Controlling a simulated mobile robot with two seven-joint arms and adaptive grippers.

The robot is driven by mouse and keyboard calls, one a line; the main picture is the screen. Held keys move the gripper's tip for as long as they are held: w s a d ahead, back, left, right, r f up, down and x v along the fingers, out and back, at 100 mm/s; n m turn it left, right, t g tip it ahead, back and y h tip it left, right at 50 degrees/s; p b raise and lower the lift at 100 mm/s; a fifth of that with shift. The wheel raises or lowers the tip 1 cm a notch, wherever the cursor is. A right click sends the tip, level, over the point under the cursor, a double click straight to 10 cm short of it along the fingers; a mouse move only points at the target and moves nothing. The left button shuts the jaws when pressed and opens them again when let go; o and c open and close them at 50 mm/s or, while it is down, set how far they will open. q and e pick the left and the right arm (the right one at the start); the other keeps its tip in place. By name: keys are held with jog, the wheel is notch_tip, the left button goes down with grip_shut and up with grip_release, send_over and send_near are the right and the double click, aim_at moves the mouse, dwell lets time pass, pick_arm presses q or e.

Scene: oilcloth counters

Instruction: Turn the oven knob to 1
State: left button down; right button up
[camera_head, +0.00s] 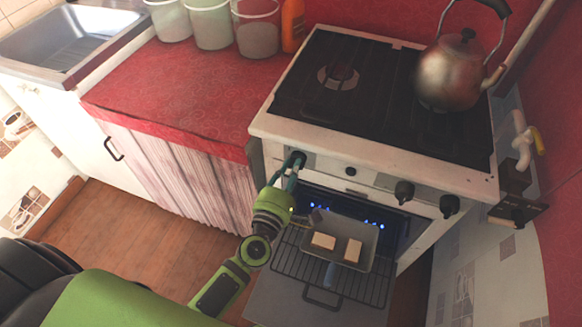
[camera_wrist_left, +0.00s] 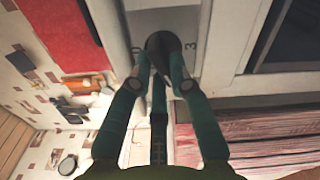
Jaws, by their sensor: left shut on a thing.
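The oven knob is a dark round knob (camera_head: 299,157) at the left end of the stove's front panel. It also shows in the wrist view, dark and centred at the top (camera_wrist_left: 163,43). My left gripper (camera_head: 293,174) has its teal fingers closed around this knob. In the wrist view the fingers (camera_wrist_left: 163,75) touch it from both sides. A digit 3 is printed on the panel to the right of the knob there; a mark on the left is partly covered by a finger. I cannot read the knob's setting. My right gripper is not in view.
The oven door (camera_head: 305,308) hangs open below, with a rack and a pan (camera_head: 348,229) holding two pale blocks. Blue flames (camera_head: 372,224) burn inside. A kettle (camera_head: 448,72) stands on the stove. The floor at left is clear.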

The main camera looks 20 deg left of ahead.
pick_arm(q)
jog(key=m+p, duration=0.5)
jog(key=m, duration=0.5)
jog(key=shift+d, duration=0.2)
jog(key=shift+m, duration=0.3)
jog(key=c, duration=1.1)
grip_release()
jog(key=shift+c, duration=0.2)
jog(key=s, duration=1.2)
jog(key=shift+a, duration=0.2)
